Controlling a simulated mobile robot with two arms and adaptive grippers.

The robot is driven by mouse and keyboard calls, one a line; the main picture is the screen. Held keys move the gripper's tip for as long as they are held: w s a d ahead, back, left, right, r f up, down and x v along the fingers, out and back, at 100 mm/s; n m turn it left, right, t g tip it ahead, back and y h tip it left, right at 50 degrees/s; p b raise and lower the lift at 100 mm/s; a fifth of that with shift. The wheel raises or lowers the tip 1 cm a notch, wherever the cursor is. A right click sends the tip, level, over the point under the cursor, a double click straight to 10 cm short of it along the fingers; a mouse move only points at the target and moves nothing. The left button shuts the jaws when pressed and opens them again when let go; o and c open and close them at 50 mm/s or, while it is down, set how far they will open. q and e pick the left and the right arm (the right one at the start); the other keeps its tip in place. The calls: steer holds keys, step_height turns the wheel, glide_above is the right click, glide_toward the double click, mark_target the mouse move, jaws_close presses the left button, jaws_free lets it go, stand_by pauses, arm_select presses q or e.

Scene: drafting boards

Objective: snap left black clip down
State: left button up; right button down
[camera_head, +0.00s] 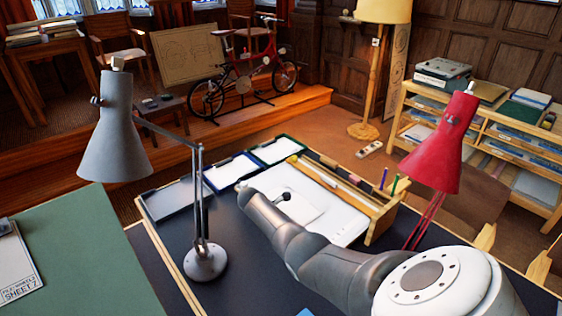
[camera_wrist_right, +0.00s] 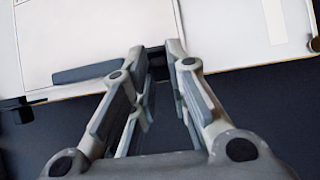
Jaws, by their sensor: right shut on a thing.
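A white board with paper (camera_head: 335,215) lies on the dark desk, partly hidden behind my right arm. In the right wrist view, the near edge of the board (camera_wrist_right: 220,80) runs across the picture. My right gripper (camera_wrist_right: 158,55) reaches this edge, its fingers nearly together around a small black piece, apparently a clip (camera_wrist_right: 156,60), mostly hidden by the fingers. A dark grey bar (camera_wrist_right: 88,72) lies on the paper just left of the fingers. Another black piece (camera_wrist_right: 16,110) sits at the edge further left. I cannot tell whether either is raised. My left gripper is not in view.
A grey lamp (camera_head: 115,140) stands left of my right arm and a red lamp (camera_head: 437,145) rises at the right. Paper trays (camera_head: 232,170) and a wooden pencil tray (camera_head: 345,185) line the far side. A green desk (camera_head: 75,265) is at the left.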

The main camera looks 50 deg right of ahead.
steer(key=shift+d+y, duration=0.5)
steer(key=shift+y, duration=0.5)
steer(key=shift+d+f+y+b, duration=0.1)
steer(key=shift+d+y+b, duration=0.15)
steer(key=shift+y, duration=0.25)
steer(key=y+b, duration=0.2)
steer(key=shift+s+d+f+t+b, duration=0.1)
steer(key=shift+d+f+t+b, duration=0.15)
steer(key=shift+t+b, duration=0.1)
steer(key=shift+d+y+b, duration=0.25)
steer(key=shift+y+b, duration=0.55)
steer(key=shift+b, duration=0.3)
steer(key=shift+r, duration=0.1)
steer(key=c, duration=1.4)
jaws_free()
